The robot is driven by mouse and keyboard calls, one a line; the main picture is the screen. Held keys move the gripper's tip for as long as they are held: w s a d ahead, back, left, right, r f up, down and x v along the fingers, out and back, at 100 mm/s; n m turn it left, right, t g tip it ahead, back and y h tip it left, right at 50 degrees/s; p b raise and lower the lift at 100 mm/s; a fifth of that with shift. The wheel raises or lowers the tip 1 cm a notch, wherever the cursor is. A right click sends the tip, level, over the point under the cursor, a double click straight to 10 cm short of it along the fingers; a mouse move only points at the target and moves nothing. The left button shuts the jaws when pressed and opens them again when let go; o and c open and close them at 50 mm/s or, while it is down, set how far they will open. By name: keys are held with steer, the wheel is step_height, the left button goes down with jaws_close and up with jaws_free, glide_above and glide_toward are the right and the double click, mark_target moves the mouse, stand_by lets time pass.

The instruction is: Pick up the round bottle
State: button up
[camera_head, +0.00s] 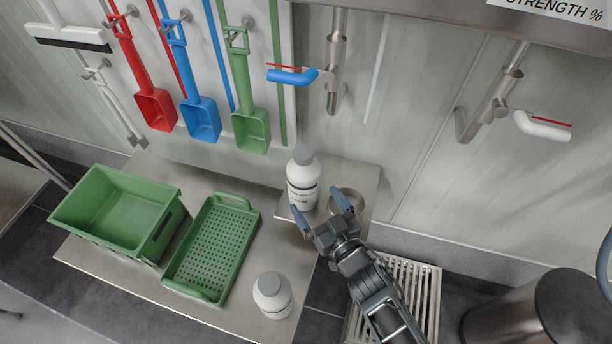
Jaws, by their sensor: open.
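Two white bottles with grey caps are in view. One bottle (303,182) stands upright at the back on a raised steel surface, with dark print on its label. The other bottle (272,297) is shorter, looks rounder, and stands upright on the steel table near its front right edge. My gripper (318,211) is open, its two blue-grey fingertips spread apart. In the picture, its left finger is just below the rear bottle and its right finger lies to the right of it. Nothing is between the fingers that I can make out; whether they touch the bottle cannot be told.
A deep green crate (106,222) and a shallow perforated green tray (247,213) occupy the table's left and middle. A round metal ring or cup (346,197) is right behind my gripper. Scoops hang on the wall. A floor grate (425,290) and steel bin (530,312) are right.

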mark_target(304, 181)
steer(key=x, duration=0.4)
steer(key=b+x, duration=0.1)
steer(key=x, duration=0.2)
steer(key=shift+r, duration=0.35)
steer(key=shift+c, duration=0.5)
steer(key=c, duration=1.6)
steer(key=shift+w+r, duration=0.1)
steer(key=shift+r, duration=0.15)
steer(key=shift+c, duration=0.3)
